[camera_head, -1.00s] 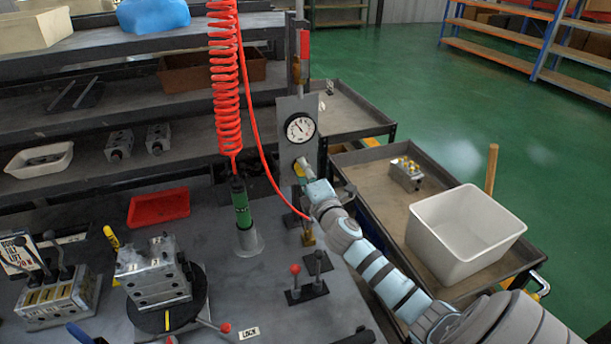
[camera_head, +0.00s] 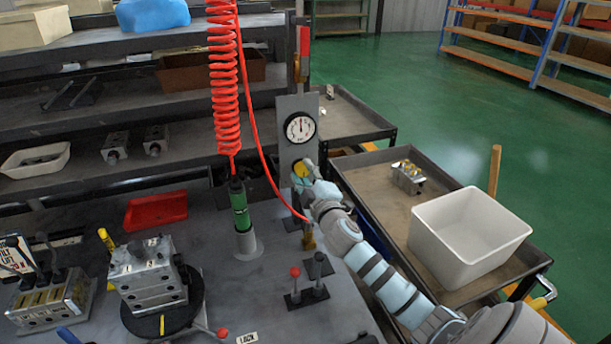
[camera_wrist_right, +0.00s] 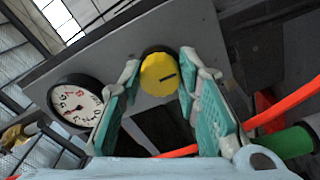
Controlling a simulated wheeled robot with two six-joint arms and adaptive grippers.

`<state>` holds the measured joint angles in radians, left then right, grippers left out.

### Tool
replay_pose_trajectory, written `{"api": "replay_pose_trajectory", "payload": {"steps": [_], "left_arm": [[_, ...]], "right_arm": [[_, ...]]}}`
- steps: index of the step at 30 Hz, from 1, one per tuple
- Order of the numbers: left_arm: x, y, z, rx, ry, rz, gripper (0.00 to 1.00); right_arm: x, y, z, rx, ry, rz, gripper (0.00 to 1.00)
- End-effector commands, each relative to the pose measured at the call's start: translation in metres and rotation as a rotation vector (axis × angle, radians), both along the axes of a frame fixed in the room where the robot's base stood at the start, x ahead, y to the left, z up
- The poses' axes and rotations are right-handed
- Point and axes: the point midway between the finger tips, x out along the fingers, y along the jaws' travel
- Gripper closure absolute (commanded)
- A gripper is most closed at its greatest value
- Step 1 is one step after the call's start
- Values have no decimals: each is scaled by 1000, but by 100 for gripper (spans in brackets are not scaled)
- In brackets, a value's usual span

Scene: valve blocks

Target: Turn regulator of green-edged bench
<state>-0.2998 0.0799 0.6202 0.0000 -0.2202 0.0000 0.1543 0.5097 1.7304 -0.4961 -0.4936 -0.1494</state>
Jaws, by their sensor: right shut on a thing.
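The regulator's yellow knob (camera_head: 301,169) is on a grey upright panel (camera_head: 297,104) at the back of the bench (camera_head: 268,270). A round white gauge (camera_head: 300,127) sits above it, its needle pointing about straight up. My right gripper (camera_head: 304,183) reaches the knob from the front and is shut on it. The gauge (camera_wrist_right: 77,101) shows at left there. I see no green edge on the bench. My left gripper is out of view.
A red coiled hose (camera_head: 224,80) hangs left of the panel to a green-handled tool (camera_head: 240,207). Valve blocks (camera_head: 147,273) and small levers (camera_head: 307,282) stand in front. A cart (camera_head: 352,170) with a white bin (camera_head: 467,238) is at right.

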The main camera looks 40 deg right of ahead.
Motion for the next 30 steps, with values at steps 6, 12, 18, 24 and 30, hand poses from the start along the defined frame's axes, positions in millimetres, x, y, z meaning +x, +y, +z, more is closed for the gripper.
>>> {"api": "replay_pose_trajectory", "payload": {"steps": [6,12,18,24,30], "left_arm": [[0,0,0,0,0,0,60],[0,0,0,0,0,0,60],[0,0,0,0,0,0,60],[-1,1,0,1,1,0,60],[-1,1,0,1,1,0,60]], "right_arm": [[0,0,2,6,-6,1,98],[0,0,3,5,-7,1,98],[0,0,2,5,-6,1,50],[0,0,1,5,-4,-1,50],[-20,7,0,4,-2,1,50]]}}
